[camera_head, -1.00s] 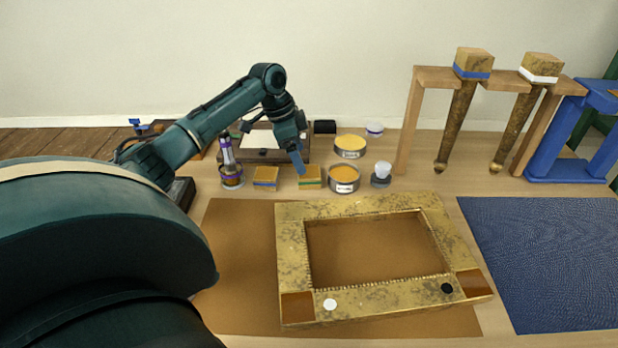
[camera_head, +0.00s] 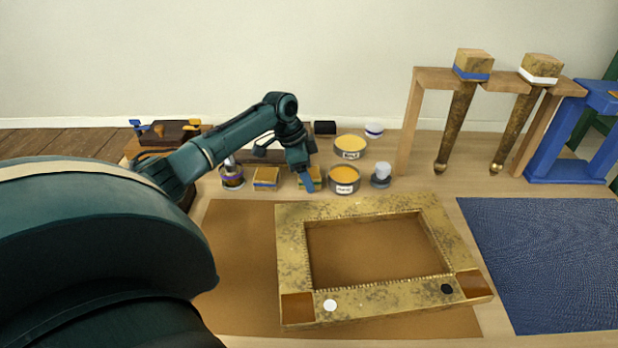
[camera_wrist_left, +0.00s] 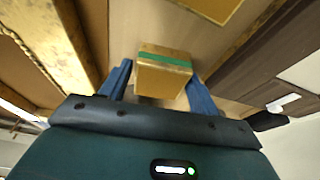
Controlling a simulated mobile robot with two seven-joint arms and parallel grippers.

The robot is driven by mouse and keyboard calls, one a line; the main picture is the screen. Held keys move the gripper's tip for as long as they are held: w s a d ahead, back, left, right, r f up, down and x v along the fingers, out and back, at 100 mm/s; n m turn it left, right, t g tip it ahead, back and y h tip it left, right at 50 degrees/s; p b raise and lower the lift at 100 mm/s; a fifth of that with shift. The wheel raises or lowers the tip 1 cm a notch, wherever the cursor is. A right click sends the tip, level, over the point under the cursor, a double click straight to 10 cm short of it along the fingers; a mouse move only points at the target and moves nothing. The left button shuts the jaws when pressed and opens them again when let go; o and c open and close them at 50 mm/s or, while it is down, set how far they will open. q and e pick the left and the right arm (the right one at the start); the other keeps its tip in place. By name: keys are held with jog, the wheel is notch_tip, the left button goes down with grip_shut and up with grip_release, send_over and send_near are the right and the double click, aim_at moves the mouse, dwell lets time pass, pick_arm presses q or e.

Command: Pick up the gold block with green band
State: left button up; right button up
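The gold block with green band (camera_head: 316,174) stands on the table between the gold block with blue band and a tin, partly hidden behind my left gripper. In the left wrist view the gold block with green band (camera_wrist_left: 163,73) lies between the two blue fingers. My left gripper (camera_head: 308,184) is lowered at the block, pointing down. In the left wrist view the fingers of the left gripper (camera_wrist_left: 160,88) stand apart on either side of the block, with a narrow gap visible at the left finger. My right gripper is not in view.
The gold block with blue band (camera_head: 265,177) is close on the left, and an open tin (camera_head: 344,180) is close on the right. A gilt frame (camera_head: 292,241) lies in front on a brown mat (camera_head: 240,260). Wooden stands hold gilt legs (camera_head: 457,125) at the right.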

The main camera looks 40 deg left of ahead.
pick_arm(q)
jog(key=c, duration=0.7)
